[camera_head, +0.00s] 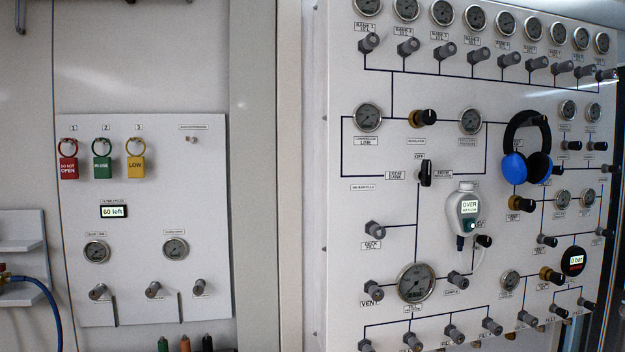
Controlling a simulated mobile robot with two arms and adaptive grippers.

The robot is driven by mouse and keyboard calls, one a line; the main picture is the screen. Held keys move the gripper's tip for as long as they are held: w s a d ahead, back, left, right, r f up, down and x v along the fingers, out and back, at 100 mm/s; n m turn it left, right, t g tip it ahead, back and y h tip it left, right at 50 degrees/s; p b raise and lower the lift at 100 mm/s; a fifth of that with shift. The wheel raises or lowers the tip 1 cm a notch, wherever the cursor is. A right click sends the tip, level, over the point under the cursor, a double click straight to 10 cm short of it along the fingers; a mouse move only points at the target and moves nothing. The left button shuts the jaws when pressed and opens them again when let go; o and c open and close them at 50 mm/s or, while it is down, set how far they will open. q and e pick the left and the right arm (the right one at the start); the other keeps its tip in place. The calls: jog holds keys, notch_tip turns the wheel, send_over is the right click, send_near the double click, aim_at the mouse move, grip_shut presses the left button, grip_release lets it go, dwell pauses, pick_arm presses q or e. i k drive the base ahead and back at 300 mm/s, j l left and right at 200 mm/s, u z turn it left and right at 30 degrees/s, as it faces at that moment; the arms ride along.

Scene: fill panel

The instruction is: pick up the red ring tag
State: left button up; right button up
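The red ring tag (68,168) reads "DO NOT OPEN". It hangs by its ring under the label 1 at the upper left of the small white panel (140,205). A green tag (102,167) reading "IN USE" hangs to its right under label 2. A yellow tag (136,167) reading "LOW" hangs under label 3. All three hang upright and apart from each other. Neither of my grippers shows in the head view.
A large panel (340,330) with gauges and valve knobs fills the right side. Blue and black ear defenders (513,168) and a white handheld meter (464,208) hang on it. A shelf (20,246) with a blue hose (50,300) is at the left edge. Coloured handles (185,344) stand at the bottom.

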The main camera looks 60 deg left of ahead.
aim_at(68, 164)
jog(key=u, duration=3.1)
